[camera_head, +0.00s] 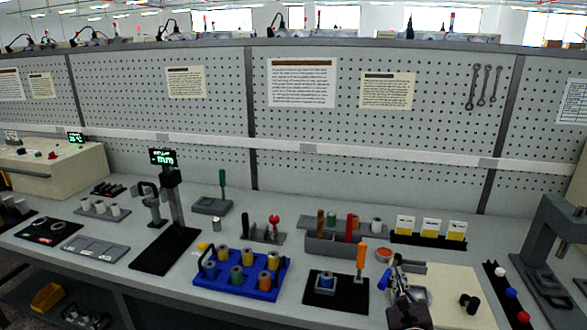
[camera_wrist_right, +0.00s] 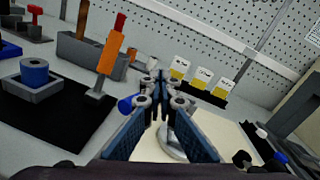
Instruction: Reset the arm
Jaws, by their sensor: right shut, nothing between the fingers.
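My right gripper (camera_head: 398,268) is in the lower right of the head view, over the bench near a cream board (camera_head: 462,285). Its fingers are together and nothing shows between them; the closed fingertips also show in the right wrist view (camera_wrist_right: 157,82). Just left of the gripper is a black base (camera_head: 345,300) that holds a blue spool (camera_head: 326,281) in a grey holder. An orange-handled tool (camera_head: 361,256) stands upright on this base. My left gripper is not in view. A blue part (camera_wrist_right: 127,103) shows beside the fingers, partly hidden.
A blue tray (camera_head: 212,283) with several spools stands to the left. A grey rack (camera_head: 335,245) and yellow-and-white cards (camera_head: 430,227) stand behind the gripper. Red, white and blue knobs (camera_head: 511,292) and a grey press (camera_head: 548,240) are at the right. The pegboard (camera_head: 380,135) closes off the back.

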